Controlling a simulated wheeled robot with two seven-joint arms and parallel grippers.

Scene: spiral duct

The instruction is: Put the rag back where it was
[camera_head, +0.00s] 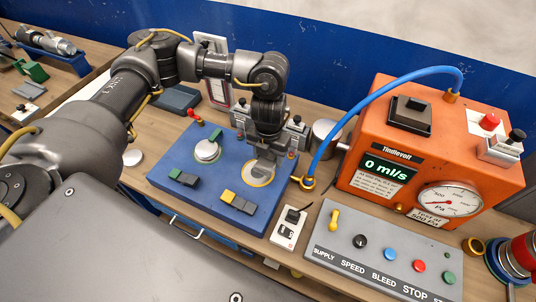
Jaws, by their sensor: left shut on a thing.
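I cannot pick out a rag for certain in the head view. My left gripper (258,174) reaches down over the blue panel (185,165) on the workbench. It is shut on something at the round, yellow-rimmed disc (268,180). The fingers hide most of what they hold, so I cannot tell if it is the rag. My right gripper is not in view.
An orange flow unit (440,140) with a gauge stands at the right, a blue hose (345,115) arching from it. A grey button panel (385,250) and a small switch box (289,228) are in front. A white disc with green lever (206,150) sits left of my gripper.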

